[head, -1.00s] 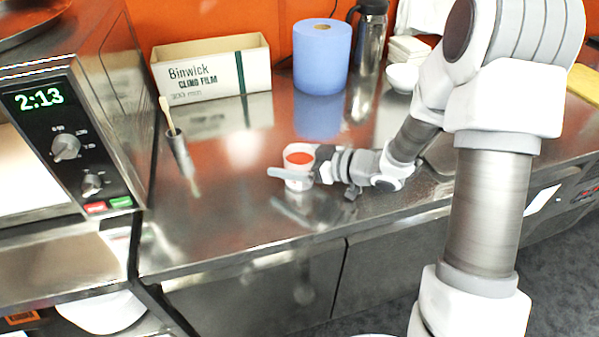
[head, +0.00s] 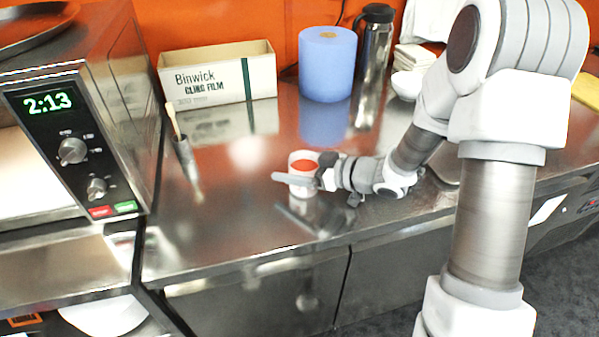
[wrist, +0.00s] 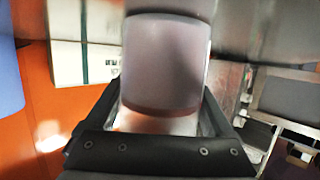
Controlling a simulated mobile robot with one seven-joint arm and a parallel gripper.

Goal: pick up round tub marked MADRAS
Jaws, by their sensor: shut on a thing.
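A small round white tub (head: 301,159) with a red top is at the middle of the steel counter in the head view. My gripper (head: 297,179) reaches it from the right, with its fingers around the tub's sides, and is shut on it. In the wrist view the tub (wrist: 162,62) fills the middle between the two dark fingers, its side greyish. No marking on it can be read. I cannot tell clearly whether its base touches the counter.
A cling film box (head: 217,78), a blue paper roll (head: 327,65) and a steel flask (head: 374,45) stand along the back. A small pot with a brush (head: 183,150) stands left, near the microwave (head: 72,140). The counter (head: 235,215) in front is clear.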

